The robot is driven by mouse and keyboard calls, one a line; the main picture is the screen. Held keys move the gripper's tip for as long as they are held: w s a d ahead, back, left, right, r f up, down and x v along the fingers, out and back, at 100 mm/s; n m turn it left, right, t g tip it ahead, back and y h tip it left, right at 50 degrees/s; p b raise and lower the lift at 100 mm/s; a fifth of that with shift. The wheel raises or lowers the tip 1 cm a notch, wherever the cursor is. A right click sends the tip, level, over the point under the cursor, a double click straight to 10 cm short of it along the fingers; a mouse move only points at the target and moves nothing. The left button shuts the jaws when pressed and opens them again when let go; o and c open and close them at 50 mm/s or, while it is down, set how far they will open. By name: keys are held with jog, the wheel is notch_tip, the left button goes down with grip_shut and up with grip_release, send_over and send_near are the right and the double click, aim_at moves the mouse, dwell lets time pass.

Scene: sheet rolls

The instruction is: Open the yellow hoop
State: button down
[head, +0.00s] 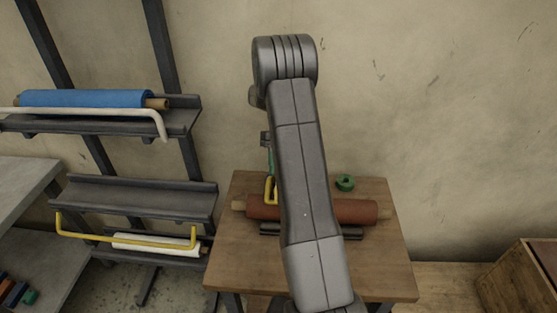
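The yellow hoop (125,240) is a long U-shaped bar on the lower shelf of the rack at the left in the head view. Its two ends rise toward the shelf's sides, and its long bar hangs low across the front. A white roll (155,244) lies behind the bar's right part. My arm stands in the middle of the view, right of the hoop and apart from it. My gripper is mostly or wholly hidden behind the arm. Small grey, green and yellow parts show at the arm's left edge; I cannot tell whether they belong to it.
A blue roll (85,98) lies on the upper shelf behind a white hoop (90,113). A wooden table (375,265) holds a red-brown roll (350,211) and a green ring (345,183). A grey bench (22,185) stands left, a wooden crate (515,283) right.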

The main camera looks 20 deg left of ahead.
jog(key=shift+w+a+g+p, duration=0.15)
jog(key=shift+w+g+p, duration=0.15)
jog(key=shift+w+p, duration=0.15)
dwell(0.3)
jog(key=c, duration=1.1)
grip_release()
jog(key=shift+o, duration=0.2)
notch_tip(320, 180, up, 10)
jog(key=shift+b, duration=1)
jog(key=shift+c, duration=0.2)
